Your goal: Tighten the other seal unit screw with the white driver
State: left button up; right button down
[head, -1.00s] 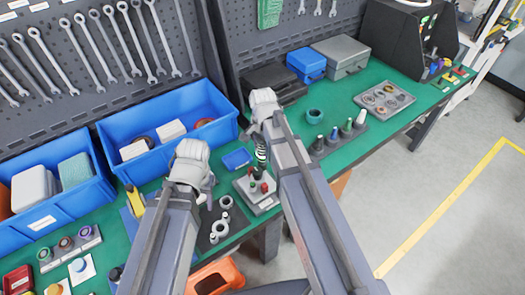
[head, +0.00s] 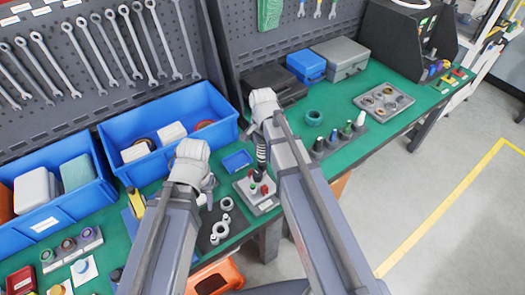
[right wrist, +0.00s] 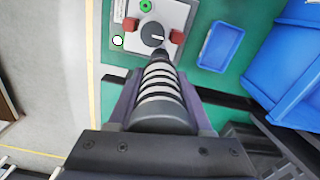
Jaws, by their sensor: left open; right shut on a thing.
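My right gripper (right wrist: 155,105) is shut on the white driver (right wrist: 160,88), whose body has white and dark bands. In the head view the driver (head: 261,150) points down over the seal unit. The seal unit (right wrist: 131,53) is a light grey plate with two red blocks, a green ring and a dark round part with a pale slot (right wrist: 153,34). The driver's dark tip overlaps the near edge of that round part; I cannot tell whether they touch. My left gripper (head: 209,192) is open and empty, left of the seal unit and partly hidden behind its wrist.
Pale rings (head: 221,228) lie on a dark plate below my left gripper. A small blue tray (head: 237,160) stands just behind the seal unit. Blue bins (head: 168,150) line the back left. Several small bottles (head: 332,140) stand in a rack to the right.

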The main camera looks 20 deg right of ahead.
aim_at(263, 144)
jog(key=shift+r+p, duration=1.55)
jog(key=shift+r, duration=0.3)
jog(key=shift+a+f, duration=0.1)
